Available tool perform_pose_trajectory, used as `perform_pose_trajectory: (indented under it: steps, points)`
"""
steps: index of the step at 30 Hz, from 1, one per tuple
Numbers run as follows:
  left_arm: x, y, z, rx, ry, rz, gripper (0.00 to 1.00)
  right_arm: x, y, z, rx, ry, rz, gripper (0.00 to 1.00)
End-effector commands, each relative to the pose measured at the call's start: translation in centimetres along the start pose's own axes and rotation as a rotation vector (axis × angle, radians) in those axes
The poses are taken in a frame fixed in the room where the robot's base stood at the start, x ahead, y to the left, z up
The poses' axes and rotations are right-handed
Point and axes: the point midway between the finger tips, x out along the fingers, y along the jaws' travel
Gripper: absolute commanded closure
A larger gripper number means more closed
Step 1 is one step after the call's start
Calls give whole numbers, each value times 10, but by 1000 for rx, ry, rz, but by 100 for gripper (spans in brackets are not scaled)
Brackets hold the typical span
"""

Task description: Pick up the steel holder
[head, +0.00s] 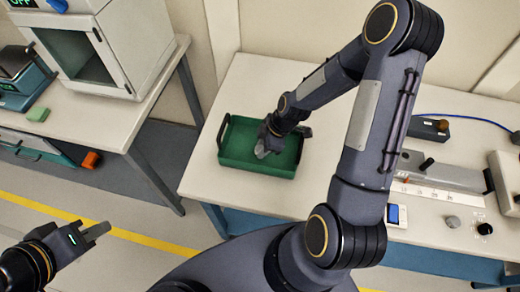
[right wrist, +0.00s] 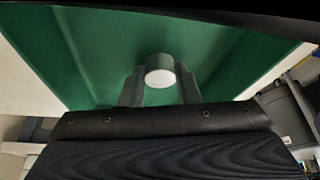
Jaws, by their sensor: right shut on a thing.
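The steel holder (right wrist: 159,76) shows in the right wrist view as a small grey cylinder with a pale round end. It sits between the two fingers of my right gripper (right wrist: 160,88), which is shut on it. Behind it is the green floor of a tray. In the head view my right gripper (head: 268,147) reaches down into the green tray (head: 240,168) and mostly hides the holder. I cannot tell whether the holder touches the tray floor. My left gripper (head: 100,232) is over the floor at lower left, away from the tables, its opening unclear.
The tray has raised walls and dark handles and stands on a white table (head: 270,75). A rail-like instrument (head: 440,170) and a blue-screened device (head: 397,214) are at right. Another bench at left bears a white cabinet (head: 100,45) and a green block (head: 37,113).

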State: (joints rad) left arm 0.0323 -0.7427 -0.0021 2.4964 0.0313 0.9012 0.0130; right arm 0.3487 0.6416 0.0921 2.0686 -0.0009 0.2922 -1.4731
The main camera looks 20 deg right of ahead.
Motion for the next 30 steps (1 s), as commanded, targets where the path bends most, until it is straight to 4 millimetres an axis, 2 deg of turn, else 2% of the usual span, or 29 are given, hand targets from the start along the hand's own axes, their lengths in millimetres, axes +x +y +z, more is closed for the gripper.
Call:
perform_pose_trajectory:
  steps: [8,11,16,25,30]
  points:
    - [-3,1,-1,0,0,0,75,-5,0,-2,0,0,1,94]
    - [-8,4,-4,0,0,0,75,-13,0,-5,-1,0,1,94]
    - [-21,10,-11,0,0,0,75,-38,-2,-15,0,0,1,94]
    - [-46,21,-23,0,0,0,75,-95,-48,-25,0,0,3,94]
    - [-48,22,-24,0,0,0,75,-110,-84,-20,1,-1,1,94]
